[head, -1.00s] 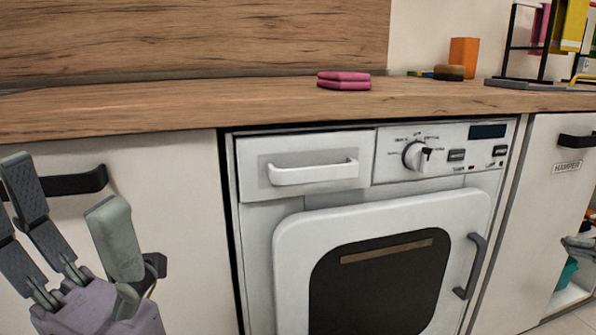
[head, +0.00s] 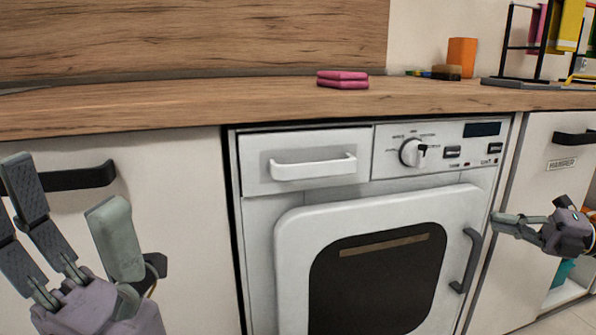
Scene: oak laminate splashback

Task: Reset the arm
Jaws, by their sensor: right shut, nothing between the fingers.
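My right gripper (head: 506,222) comes in from the right edge of the head view, in front of the hamper cabinet door. Its fingers are together and empty, pointing left near the handle (head: 468,261) of the washing machine door; I cannot tell whether they touch it. My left gripper (head: 75,235) is at the lower left with its fingers spread wide and nothing between them. It is in front of the white cabinet (head: 185,190). The washing machine (head: 300,215) has its door and its detergent drawer (head: 310,160) shut.
Pink sponges (head: 343,80) lie on the wooden counter (head: 200,100). An orange cup (head: 461,55), a brush (head: 446,72) and a black rack (head: 510,60) stand at the back right. The hamper cabinet (head: 545,140) is beside the washer, with an open shelf at its right.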

